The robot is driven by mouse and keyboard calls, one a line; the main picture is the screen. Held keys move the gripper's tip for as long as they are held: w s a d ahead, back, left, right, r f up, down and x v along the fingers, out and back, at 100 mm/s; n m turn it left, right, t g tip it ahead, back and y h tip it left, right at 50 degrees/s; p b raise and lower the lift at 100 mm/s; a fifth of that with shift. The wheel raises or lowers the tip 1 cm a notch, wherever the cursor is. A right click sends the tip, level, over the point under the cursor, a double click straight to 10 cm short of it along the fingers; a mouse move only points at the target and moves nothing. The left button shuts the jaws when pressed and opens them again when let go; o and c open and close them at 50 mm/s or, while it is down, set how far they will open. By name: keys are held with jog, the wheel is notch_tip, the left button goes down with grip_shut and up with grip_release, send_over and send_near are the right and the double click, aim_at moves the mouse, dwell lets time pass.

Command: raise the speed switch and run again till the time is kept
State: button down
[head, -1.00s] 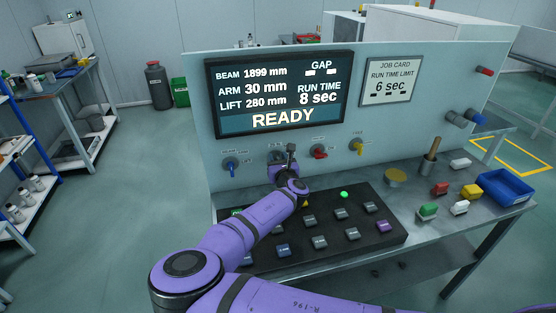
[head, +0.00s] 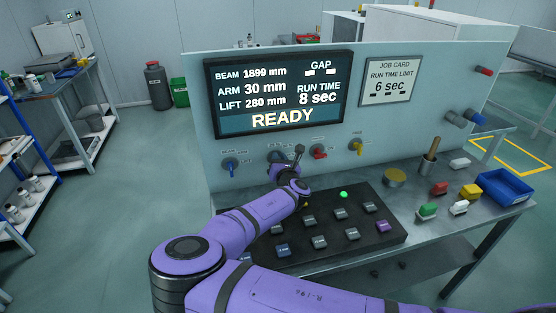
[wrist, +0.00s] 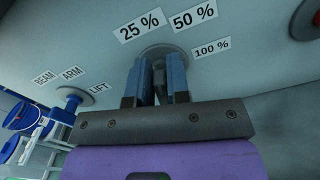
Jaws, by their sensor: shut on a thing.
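The speed switch (wrist: 159,78) is a dark knob on a round plate on the panel, with labels 25 %, 50 % and 100 % around it in the wrist view. My gripper (wrist: 160,68) is shut on it, one blue finger on each side. The fingers hide much of the knob, so I cannot tell which label it points to. In the head view my arm hides most of the switch. The screen (head: 283,92) reads READY, run time 8 sec, beam 1899 mm, arm 30 mm, lift 280 mm. The job card (head: 390,80) reads run time limit 6 sec.
A blue selector (head: 231,165), labelled BEAM, ARM, LIFT, is left of my gripper. A red knob (head: 319,152) and a yellow knob (head: 357,147) are to its right. The button board (head: 378,241) lies below, with a lit green button (head: 344,195). A blue bin (head: 506,188) stands at right.

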jog(key=m, duration=0.5)
jog(key=shift+w+d+f+m, duration=0.1)
jog(key=shift+d+f+m, duration=0.15)
jog(key=shift+d+m, duration=0.1)
dwell(0.4)
jog(key=c, duration=1.2)
grip_release()
jog(key=shift+o, duration=0.2)
jog(key=v, duration=1.1)
jog(key=shift+w, duration=0.1)
